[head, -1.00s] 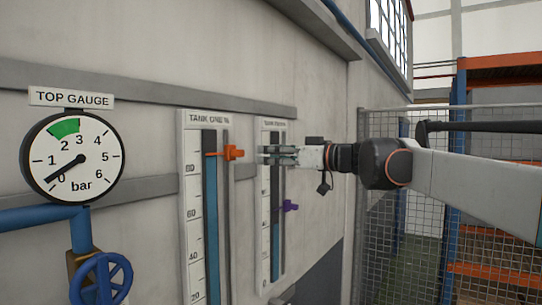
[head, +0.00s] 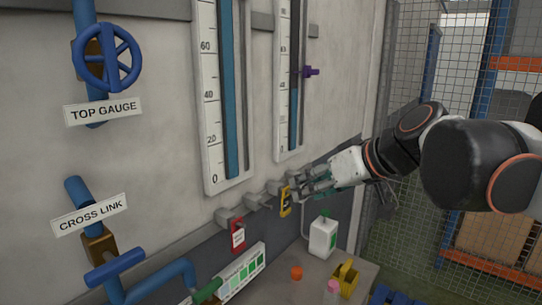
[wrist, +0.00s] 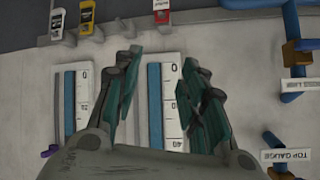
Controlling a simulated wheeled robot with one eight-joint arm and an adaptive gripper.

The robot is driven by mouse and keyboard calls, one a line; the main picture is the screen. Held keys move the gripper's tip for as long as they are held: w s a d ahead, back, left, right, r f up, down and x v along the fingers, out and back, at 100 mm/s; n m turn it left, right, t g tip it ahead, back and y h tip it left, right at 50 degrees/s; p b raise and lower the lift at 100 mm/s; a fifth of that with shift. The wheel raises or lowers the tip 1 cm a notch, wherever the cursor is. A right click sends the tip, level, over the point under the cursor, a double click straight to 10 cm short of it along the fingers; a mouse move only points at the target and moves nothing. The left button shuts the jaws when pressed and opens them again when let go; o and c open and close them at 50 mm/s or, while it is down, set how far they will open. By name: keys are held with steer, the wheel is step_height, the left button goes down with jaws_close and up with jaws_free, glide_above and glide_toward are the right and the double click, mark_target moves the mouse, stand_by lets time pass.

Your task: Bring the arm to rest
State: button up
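My gripper (head: 300,183) is at the right of centre in the head view, in front of the wall near the row of hooks below the two tank scales. In the wrist view my gripper (wrist: 161,62) shows two green-padded fingers spread well apart with nothing between them. It is open and empty. The arm reaches in from the right, still extended toward the wall. The tank one scale (head: 208,110) and the second tank scale (head: 284,90) are on the wall above and left of the gripper. In the head view, the gripper partly covers the hooks.
A yellow tag (head: 285,202) and a red tag (head: 238,236) hang on hooks by the gripper. Valves with pipes (head: 105,58) stand left. Mesh fence (head: 455,45) is right.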

steer(key=s+d+f+m+h+b, duration=0.1)
steer(key=s+d+f+b, duration=0.3)
steer(key=f, duration=0.8)
steer(key=s+d+f+m+h+b, duration=0.2)
steer(key=s+f+b, duration=0.5)
steer(key=f, duration=0.6)
steer(key=s+d+f+m+h+b, duration=0.2)
steer(key=s+d+f+h+b, duration=0.2)
steer(key=f, duration=0.9)
steer(key=shift+s+d+f+g+b, duration=0.2)
steer(key=shift+s+d+g+b, duration=0.1)
steer(key=shift+s+d+b, duration=0.7)
steer(key=shift+w+a, duration=0.1)
steer(key=shift+a, duration=0.1)
